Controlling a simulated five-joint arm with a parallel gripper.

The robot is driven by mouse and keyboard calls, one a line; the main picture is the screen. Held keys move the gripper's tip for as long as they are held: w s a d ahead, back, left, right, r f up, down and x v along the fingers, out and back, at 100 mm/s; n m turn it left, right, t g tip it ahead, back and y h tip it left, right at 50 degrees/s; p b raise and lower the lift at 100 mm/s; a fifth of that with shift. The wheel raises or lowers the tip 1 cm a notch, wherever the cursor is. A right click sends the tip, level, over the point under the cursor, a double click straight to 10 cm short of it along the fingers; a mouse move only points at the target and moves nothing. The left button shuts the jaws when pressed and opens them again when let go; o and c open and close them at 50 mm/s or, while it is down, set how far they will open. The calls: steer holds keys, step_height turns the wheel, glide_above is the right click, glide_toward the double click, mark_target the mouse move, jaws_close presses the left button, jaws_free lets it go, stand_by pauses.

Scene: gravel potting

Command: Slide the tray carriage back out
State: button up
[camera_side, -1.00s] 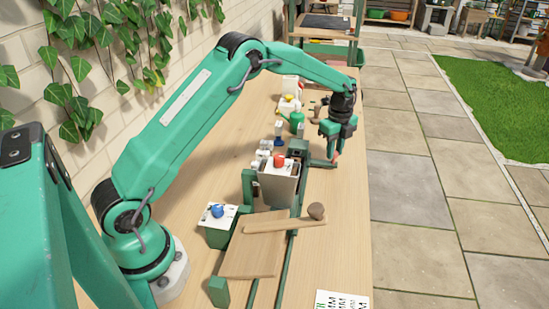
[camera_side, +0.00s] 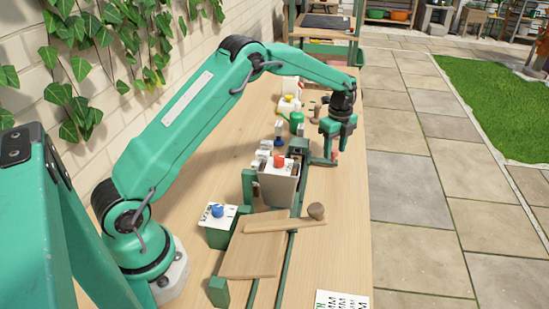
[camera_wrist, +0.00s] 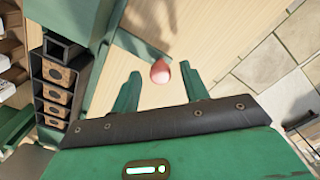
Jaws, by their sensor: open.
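My gripper (camera_side: 337,148) is at the far right edge of the bench. In the wrist view its two fingers (camera_wrist: 160,92) are apart, with a pink-red knob (camera_wrist: 160,71) showing between them. The knob also shows below the gripper in the side view (camera_side: 335,156), at the end of a dark green bar (camera_side: 320,162). I cannot tell if either finger touches it. A dark tray (camera_wrist: 37,88) with brown-filled cells (camera_wrist: 57,90) shows at the left of the wrist view. In the side view the tray is mostly hidden behind the grey hopper (camera_side: 277,188). Green rails (camera_side: 284,262) run toward the camera.
A wooden board (camera_side: 252,258) lies across the rails, with a knobbed wooden lever (camera_side: 285,225) above it. A green box with a blue knob (camera_side: 217,228) stands left of the hopper. Bottles and a green watering can (camera_side: 296,120) stand behind. The bench front right is mostly clear.

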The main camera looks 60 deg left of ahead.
steer(key=shift+r, duration=3.9)
steer(key=s+d+r+n+t, duration=0.35)
steer(key=s+r+n, duration=0.45)
steer(key=s+r, duration=0.75)
steer(key=s+d+f+n+t, duration=0.2)
steer(key=s+n, duration=0.8)
steer(key=s, duration=1)
steer(key=shift+s+d+f, duration=0.4)
steer(key=shift+d+f, duration=0.05)
steer(key=shift+f, duration=0.25)
